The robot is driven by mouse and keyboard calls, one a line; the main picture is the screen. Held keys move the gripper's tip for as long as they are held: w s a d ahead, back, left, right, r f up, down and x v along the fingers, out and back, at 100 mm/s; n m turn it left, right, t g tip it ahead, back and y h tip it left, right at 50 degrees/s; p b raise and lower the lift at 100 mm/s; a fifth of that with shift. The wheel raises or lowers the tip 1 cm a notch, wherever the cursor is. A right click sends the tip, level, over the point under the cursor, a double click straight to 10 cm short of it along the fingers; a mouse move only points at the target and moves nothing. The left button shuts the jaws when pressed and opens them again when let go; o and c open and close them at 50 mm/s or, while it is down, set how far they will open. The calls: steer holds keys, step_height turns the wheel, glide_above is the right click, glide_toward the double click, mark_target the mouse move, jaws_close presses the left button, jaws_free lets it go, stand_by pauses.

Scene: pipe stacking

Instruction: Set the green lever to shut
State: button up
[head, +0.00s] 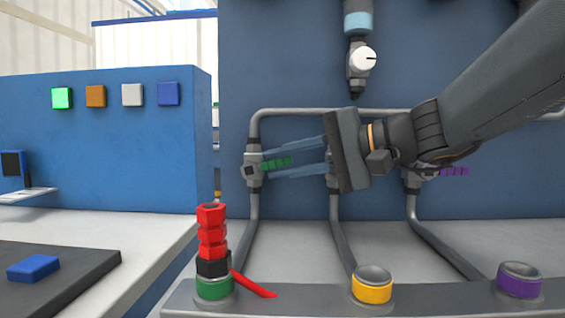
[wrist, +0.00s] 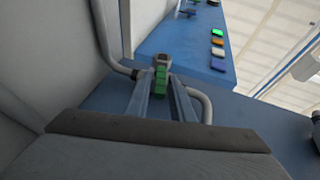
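The green lever (head: 277,162) sticks out to the right, roughly level, from a grey valve (head: 253,170) on the left upright pipe. It also shows in the wrist view (wrist: 160,78). My gripper (head: 276,160) comes in from the right, its two blue fingers pointing left. One finger is above the lever and one below, with gaps visible, so it looks open around the lever rather than closed on it. In the wrist view the lever lies between the fingertips (wrist: 160,85).
A purple lever (head: 455,171) is on the right pipe; my gripper hides most of the middle valve. A red stack (head: 211,230) stands on a green-ringed socket (head: 214,288). Yellow (head: 371,291) and purple (head: 519,286) sockets look empty. A blue panel (head: 120,150) with coloured buttons stands left.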

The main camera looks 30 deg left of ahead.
steer(key=shift+o, duration=0.6)
steer(key=shift+w+d+r, duration=0.1)
steer(key=shift+d, duration=0.2)
steer(key=p+v, duration=0.1)
steer(key=v, duration=0.6)
steer(key=shift+d, duration=0.1)
